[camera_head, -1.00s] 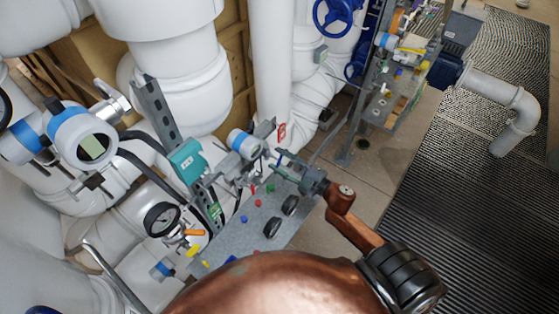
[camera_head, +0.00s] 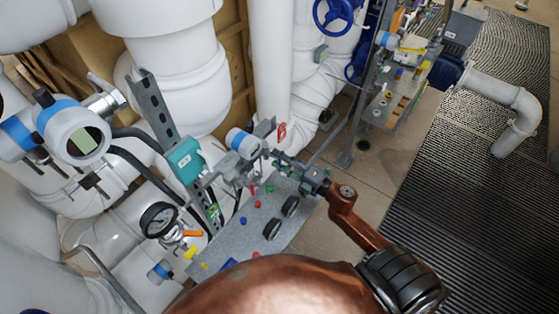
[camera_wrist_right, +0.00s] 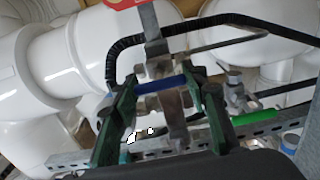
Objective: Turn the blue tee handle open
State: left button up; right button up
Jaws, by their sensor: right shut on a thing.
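The blue tee handle (camera_wrist_right: 167,83) is a short blue bar across a metal valve stem. In the right wrist view it lies between the green fingers of my right gripper (camera_wrist_right: 165,92), which is shut on it with a fingertip near each end. In the head view my right gripper (camera_head: 283,163) reaches in from the right to the small metal valve fittings above the grey panel. There the fingers and fittings hide the blue handle. My left gripper is not in view.
A grey panel (camera_head: 232,243) with small coloured knobs and black dials lies below the gripper. A gauge (camera_head: 158,220), a teal box (camera_head: 186,160) and a transmitter (camera_head: 243,143) stand close on the left. In the wrist view a red tag (camera_wrist_right: 125,3) and a green handle (camera_wrist_right: 254,117) are close by.

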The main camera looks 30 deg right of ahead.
dwell(0.4)
jog(key=o, duration=1.2)
jog(key=shift+c, duration=0.2)
jog(key=v, duration=1.2)
jog(key=shift+d+f, duration=0.1)
jog(key=shift+f, duration=0.05)
